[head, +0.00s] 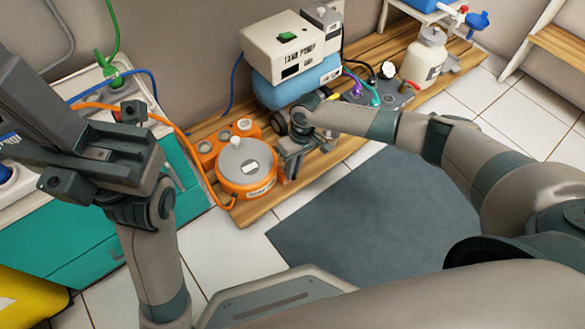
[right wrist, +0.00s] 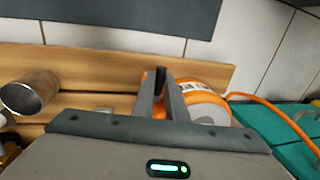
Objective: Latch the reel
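The reel (head: 240,172) is a round orange drum with a grey top and a white knob, standing on the wooden board. It also shows in the right wrist view (right wrist: 206,103), just right of the fingers. My right gripper (head: 291,166) is low at the reel's right side; its two fingers (right wrist: 161,88) stand apart. A small black upright piece (right wrist: 160,78) shows between the fingertips; I cannot tell whether it is the reel's latch or whether they touch it. My left gripper (head: 95,150) is raised at the left, fingers apart and empty, away from the reel.
An orange hose (head: 186,140) runs from the reel to the teal cabinet (head: 85,240). An orange block with round openings (head: 208,150) sits behind the reel. A blue tank under a cream box (head: 285,45) stands behind. A grey mat (head: 350,230) covers the floor in front.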

